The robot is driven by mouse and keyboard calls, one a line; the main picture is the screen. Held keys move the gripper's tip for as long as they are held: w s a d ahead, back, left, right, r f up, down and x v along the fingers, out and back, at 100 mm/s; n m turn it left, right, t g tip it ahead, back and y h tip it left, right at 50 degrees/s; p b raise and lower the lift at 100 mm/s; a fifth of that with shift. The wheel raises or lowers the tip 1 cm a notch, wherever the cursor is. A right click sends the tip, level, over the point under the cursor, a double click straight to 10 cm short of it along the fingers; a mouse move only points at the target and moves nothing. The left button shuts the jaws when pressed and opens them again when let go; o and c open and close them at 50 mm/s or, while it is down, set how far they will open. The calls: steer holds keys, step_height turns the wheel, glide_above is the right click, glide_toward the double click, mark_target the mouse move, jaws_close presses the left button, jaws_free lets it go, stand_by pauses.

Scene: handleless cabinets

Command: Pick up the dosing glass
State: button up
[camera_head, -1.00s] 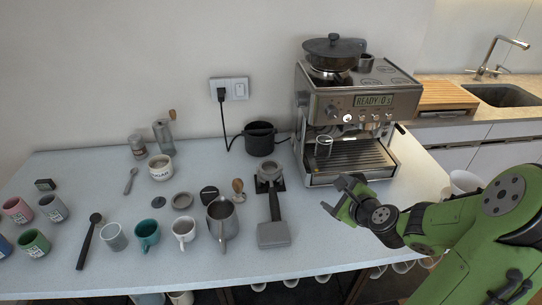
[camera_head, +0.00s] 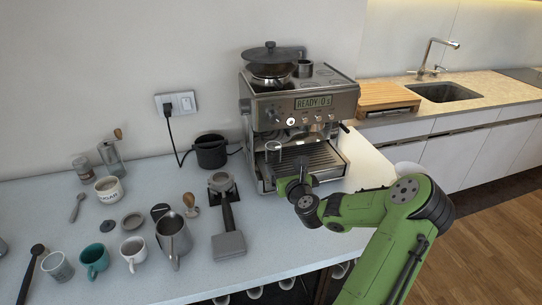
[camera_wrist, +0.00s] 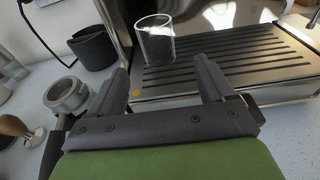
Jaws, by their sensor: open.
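A small clear glass (camera_head: 273,152), which looks like the dosing glass, stands upright on the drip tray of the espresso machine, near its left side. It also shows in the wrist view (camera_wrist: 155,42), past the fingertips and roughly centred between them. My gripper (camera_head: 291,183) is at the front edge of the machine, just in front of the glass. In the wrist view my gripper (camera_wrist: 161,66) is open with nothing between its fingers. The glass appears apart from both fingers.
The espresso machine (camera_head: 303,103) rises behind the glass, with its slatted drip tray (camera_head: 313,158) below. A portafilter (camera_head: 228,225) lies left of my gripper. A black knock box (camera_head: 211,152) and a steel pitcher (camera_head: 174,240) are further left. The counter right of the machine is mostly clear.

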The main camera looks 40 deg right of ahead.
mark_target(276, 158)
steer(key=x, duration=0.8)
steer(key=shift+w+a+b, duration=0.1)
steer(key=shift+a+b, duration=0.05)
steer(key=shift+b, duration=0.25)
steer(key=shift+c, duration=0.6)
steer(key=c, duration=1.2)
steer(key=shift+o, duration=0.2)
step_height(276, 158, up, 8)
steer(key=s+p, duration=0.1)
steer(key=p, duration=0.3)
steer(key=f+b+v, duration=0.1)
steer(key=b+v, duration=0.1)
steer(key=v, duration=0.7)
steer(key=f+b+v, duration=0.2)
steer(key=v, duration=0.8)
steer(key=shift+a+f+b, duration=0.35)
steer(key=shift+f, duration=0.1)
